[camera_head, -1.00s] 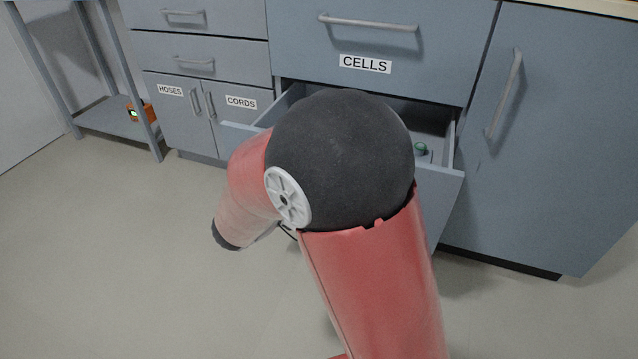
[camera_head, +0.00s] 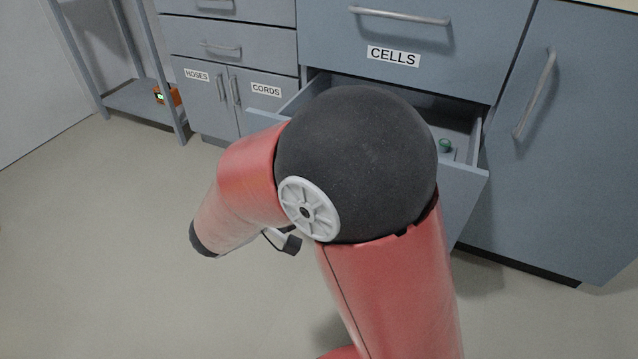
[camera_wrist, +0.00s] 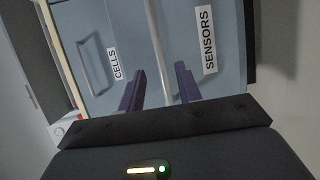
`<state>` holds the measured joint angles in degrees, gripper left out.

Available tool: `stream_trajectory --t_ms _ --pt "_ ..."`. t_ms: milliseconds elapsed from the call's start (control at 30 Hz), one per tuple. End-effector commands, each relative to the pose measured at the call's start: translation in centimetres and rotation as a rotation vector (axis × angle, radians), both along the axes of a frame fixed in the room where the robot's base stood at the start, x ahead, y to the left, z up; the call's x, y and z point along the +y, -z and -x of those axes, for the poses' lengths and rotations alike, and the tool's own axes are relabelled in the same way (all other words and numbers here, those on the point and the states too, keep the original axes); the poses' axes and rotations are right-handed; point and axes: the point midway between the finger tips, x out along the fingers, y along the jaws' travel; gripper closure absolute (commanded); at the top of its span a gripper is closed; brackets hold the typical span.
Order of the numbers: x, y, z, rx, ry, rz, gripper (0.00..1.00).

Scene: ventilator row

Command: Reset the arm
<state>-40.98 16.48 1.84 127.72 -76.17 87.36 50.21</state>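In the wrist view my gripper (camera_wrist: 160,69) has its two purple fingers well apart, with nothing held between them. Beyond the fingers are blue-grey cabinet fronts labelled CELLS and SENSORS (camera_wrist: 208,42). In the head view my red arm, with a black round joint, fills the middle. My gripper's fingers cannot be made out there. Behind the arm, an open drawer (camera_head: 462,190) stands out below the front labelled CELLS (camera_head: 393,56). A small green-topped item (camera_head: 445,146) shows inside it. My arm hides much of the drawer.
A tall cabinet door (camera_head: 570,140) stands right of the drawer. To the left are doors labelled HOSES (camera_head: 196,75) and CORDS (camera_head: 266,89). A grey rack (camera_head: 130,98) at far left holds an orange device (camera_head: 167,96). The floor at lower left is clear.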

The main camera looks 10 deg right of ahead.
Motion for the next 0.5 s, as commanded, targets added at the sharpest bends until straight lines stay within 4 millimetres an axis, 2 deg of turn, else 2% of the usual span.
stream_trajectory --t_ms 367,467,500 --pt "-0.2 -0.1 0.1 0.002 0.006 -0.005 0.66" --pt "-1.8 -1.0 0.8 0.029 0.054 -0.048 0.66" --pt "-3.0 -1.6 1.4 0.05 0.09 -0.082 0.66"
